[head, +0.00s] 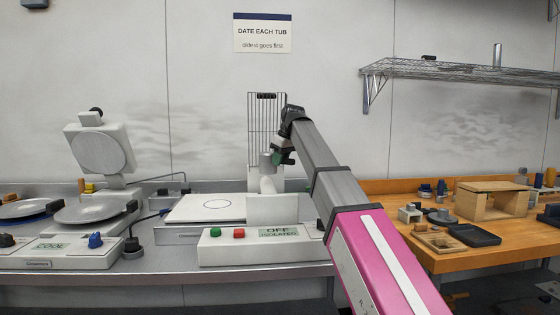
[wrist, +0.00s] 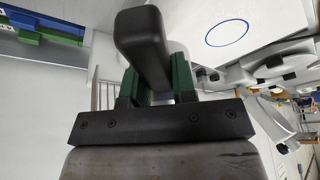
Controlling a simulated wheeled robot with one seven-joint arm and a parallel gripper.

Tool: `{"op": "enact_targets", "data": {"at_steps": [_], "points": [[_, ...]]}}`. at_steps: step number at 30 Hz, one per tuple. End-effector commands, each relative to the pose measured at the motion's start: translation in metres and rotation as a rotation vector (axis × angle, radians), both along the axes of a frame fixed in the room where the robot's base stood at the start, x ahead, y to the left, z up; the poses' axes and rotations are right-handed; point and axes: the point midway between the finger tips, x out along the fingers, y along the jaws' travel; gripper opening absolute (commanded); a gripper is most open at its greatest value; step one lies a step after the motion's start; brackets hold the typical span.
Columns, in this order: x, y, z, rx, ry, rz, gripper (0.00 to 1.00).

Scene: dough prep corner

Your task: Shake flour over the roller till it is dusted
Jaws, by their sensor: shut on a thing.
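My gripper (head: 284,156) is over the middle of a white dough machine (head: 212,251). In the wrist view, its green-padded fingers (wrist: 156,84) are shut on a dark handle (wrist: 143,35). The handle seems to belong to a light grey shaker (head: 267,160), whose body shows partly behind it. The shaker is just above a white rounded part (head: 267,183), which looks like the roller. A white upright panel and my arm hide part of that area. I cannot make out flour on it or falling.
A wire guard (head: 263,112) stands behind the shaker. The machine's display (head: 278,232) reads OFF ISOLATED. A round-plate press (head: 101,152) is at left. A wooden bench (head: 480,230) with small items is at right, below a wire shelf (head: 460,70).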

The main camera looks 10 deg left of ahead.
Motion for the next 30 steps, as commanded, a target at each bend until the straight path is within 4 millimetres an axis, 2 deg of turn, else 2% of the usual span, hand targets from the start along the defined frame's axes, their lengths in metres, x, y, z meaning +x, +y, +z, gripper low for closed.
{"op": "enact_targets", "data": {"at_steps": [6,15,19,27,30], "points": [[-0.031,-0.008,-0.001,0.0,0.0,0.001,0.0],[-0.033,-0.008,0.0,0.0,0.0,0.0,0.0],[-0.026,-0.007,0.0,0.0,0.0,0.0,0.0],[0.006,0.002,0.001,0.0,0.0,-0.001,0.0],[0.007,0.002,0.0,0.001,-0.001,0.0,0.0]]}}
